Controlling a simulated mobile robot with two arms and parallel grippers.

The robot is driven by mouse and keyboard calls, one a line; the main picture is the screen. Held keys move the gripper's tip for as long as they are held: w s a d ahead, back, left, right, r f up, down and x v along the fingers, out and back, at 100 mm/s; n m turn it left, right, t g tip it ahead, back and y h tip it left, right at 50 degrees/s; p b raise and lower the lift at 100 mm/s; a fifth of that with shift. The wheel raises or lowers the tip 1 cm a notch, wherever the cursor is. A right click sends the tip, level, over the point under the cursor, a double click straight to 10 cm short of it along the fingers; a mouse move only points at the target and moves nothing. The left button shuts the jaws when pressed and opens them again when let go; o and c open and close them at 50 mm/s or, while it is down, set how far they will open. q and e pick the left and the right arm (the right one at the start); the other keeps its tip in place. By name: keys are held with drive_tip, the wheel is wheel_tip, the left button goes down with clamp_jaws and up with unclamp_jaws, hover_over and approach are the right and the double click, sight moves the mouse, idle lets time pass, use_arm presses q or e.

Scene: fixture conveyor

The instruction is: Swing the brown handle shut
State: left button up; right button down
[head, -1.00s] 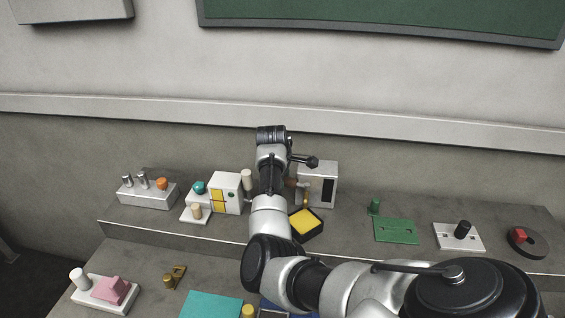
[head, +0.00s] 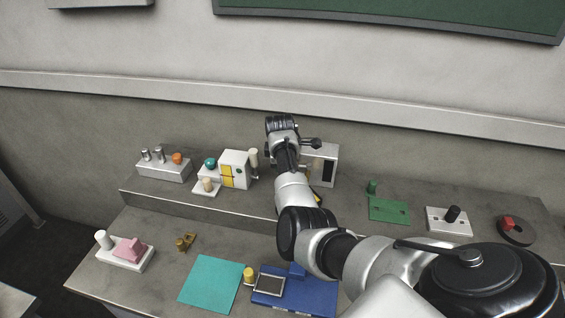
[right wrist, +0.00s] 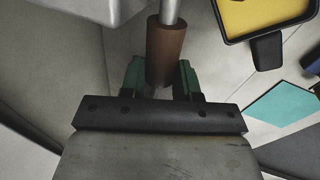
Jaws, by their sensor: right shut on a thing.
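The brown handle (right wrist: 165,50) is a cylinder on a grey metal rod in the right wrist view. My right gripper (right wrist: 160,82) has its green fingertips on either side of the handle, shut on it. In the head view my right arm hides the handle and the gripper. A white box with a dark panel (head: 309,160) stands on the raised shelf just right of my wrist. I cannot tell from these views how far the handle is swung. My left gripper is in neither view.
A yellow pad in a black frame (right wrist: 265,14) lies close to the handle. On the shelf, a white box with yellow panels (head: 234,157) stands left of my wrist and a green plate (head: 390,210) lies to the right. A teal mat (head: 211,284) is on the lower table.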

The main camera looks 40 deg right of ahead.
drive_tip(key=c, duration=1.1)
unclamp_jaws()
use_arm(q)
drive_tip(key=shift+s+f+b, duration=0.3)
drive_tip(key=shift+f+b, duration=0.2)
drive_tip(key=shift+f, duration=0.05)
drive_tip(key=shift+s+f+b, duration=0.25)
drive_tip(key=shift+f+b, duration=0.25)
use_arm(e)
drive_tip(key=v, duration=1.1)
drive_tip(key=shift+a+f, duration=0.1)
